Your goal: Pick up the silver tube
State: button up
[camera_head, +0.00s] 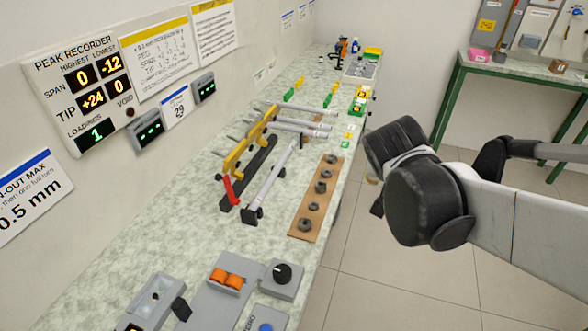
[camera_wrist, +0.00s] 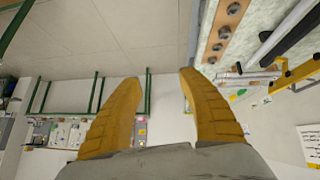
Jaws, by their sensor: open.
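Several silver tubes lie on the speckled bench (camera_head: 190,215) in the head view. One long silver tube (camera_head: 271,180) rests near the bench's middle, beside a black bar with a yellow fixture. Other silver tubes (camera_head: 305,125) lie side by side farther back. I cannot tell which is meant. In the wrist view a silver tube (camera_wrist: 284,32) shows at the upper right. My gripper (camera_wrist: 159,78) has two yellow fingers spread wide with nothing between them. It is off the bench's right side, apart from the tubes; its fingers are hidden in the head view.
A brown board (camera_head: 316,196) with several dark rings lies along the bench's right edge. A red handle (camera_head: 231,189) stands by the yellow fixture (camera_head: 240,152). Control boxes (camera_head: 225,300) sit at the front. A green-framed table (camera_head: 510,68) stands at right; open floor lies between.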

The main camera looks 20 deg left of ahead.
jog(key=w+a+f+t+b, duration=0.1)
jog(key=w+a+f, duration=0.4)
jog(key=a, duration=0.5)
jog(key=t+b, duration=0.3)
jog(key=t, duration=0.1)
send_near(264, 187)
jog(key=shift+w+d+f+m+y, duration=0.15)
jog(key=shift+w+d, duration=0.05)
jog(key=shift+w, duration=0.2)
jog(key=shift+w+d+f+m+y, duration=0.1)
jog(key=shift+w+d+m+y, duration=0.1)
jog(key=shift+w, duration=0.2)
jog(key=shift+a+f+t, duration=0.2)
jog(key=shift+f+t, duration=0.05)
jog(key=shift+t, duration=0.05)
jog(key=b+x, duration=0.4)
jog(key=x, duration=0.6)
jog(key=shift+w+d+f, duration=0.15)
jog(key=shift+w+f, duration=0.1)
jog(key=shift+w, duration=0.05)
jog(key=shift+r, duration=0.15)
grip_shut()
